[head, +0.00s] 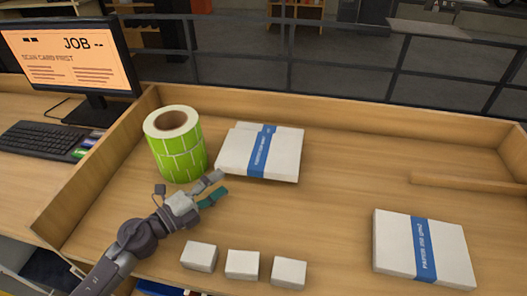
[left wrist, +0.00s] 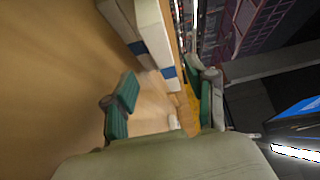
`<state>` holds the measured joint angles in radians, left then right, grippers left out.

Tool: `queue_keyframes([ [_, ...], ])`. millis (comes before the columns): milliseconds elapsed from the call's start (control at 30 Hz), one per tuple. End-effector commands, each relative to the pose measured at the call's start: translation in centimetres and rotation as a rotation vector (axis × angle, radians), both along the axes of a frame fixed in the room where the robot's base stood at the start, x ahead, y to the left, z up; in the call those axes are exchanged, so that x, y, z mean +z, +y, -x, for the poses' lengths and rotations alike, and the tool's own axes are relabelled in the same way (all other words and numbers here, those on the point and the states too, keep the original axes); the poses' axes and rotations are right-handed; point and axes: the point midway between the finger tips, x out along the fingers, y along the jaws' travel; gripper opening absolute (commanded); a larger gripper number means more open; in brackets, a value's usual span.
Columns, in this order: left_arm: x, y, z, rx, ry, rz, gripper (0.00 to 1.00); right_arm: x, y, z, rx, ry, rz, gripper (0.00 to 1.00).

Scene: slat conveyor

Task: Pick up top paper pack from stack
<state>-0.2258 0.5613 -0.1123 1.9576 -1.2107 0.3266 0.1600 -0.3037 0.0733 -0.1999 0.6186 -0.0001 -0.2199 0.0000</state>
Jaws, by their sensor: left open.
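A stack of white paper packs with blue bands lies on the wooden table right of the green roll in the head view. The top pack (head: 285,152) sits slightly askew, with a lower pack showing at its back-left edge. My left gripper (head: 214,186) is open and empty, just off the stack's front-left corner. In the left wrist view, my left gripper's teal-padded fingers (left wrist: 165,98) are apart with nothing between them. White packs with a blue band (left wrist: 155,35) show beyond them. My right gripper is in neither view.
A green label roll (head: 178,150) stands close left of the stack. Another banded paper pack (head: 390,245) lies at the right. Three small white boxes (head: 242,265) line the front. A low wooden rim (head: 340,112) runs behind. The table's middle is clear.

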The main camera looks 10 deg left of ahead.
Motion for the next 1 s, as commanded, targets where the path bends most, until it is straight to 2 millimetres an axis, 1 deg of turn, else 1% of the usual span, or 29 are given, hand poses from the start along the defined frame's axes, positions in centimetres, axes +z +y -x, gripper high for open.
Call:
queue_keyframes([
  [33,0.6,-0.6,-1.1,0.003,-0.003,0.005,0.56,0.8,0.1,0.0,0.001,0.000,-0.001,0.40],
  [200,0.3,-2.3,-3.5,0.004,0.000,0.003,0.56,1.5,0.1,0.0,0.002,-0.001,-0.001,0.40],
  [467,0.3,-3.4,-5.1,0.003,0.000,0.003,0.56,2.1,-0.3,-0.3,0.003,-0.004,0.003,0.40],
  [600,0.7,-4.4,-7.1,0.003,-0.001,0.004,0.56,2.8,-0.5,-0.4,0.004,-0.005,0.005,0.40],
  [700,0.5,-5.2,-8.2,0.002,0.000,0.004,0.56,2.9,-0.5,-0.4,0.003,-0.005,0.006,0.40],
  [800,0.4,-5.6,-8.8,0.001,0.000,0.004,0.56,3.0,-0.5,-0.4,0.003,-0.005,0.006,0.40],
  [1000,0.3,-5.7,-8.9,0.001,0.001,0.002,0.56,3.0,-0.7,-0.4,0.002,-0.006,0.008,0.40],
])
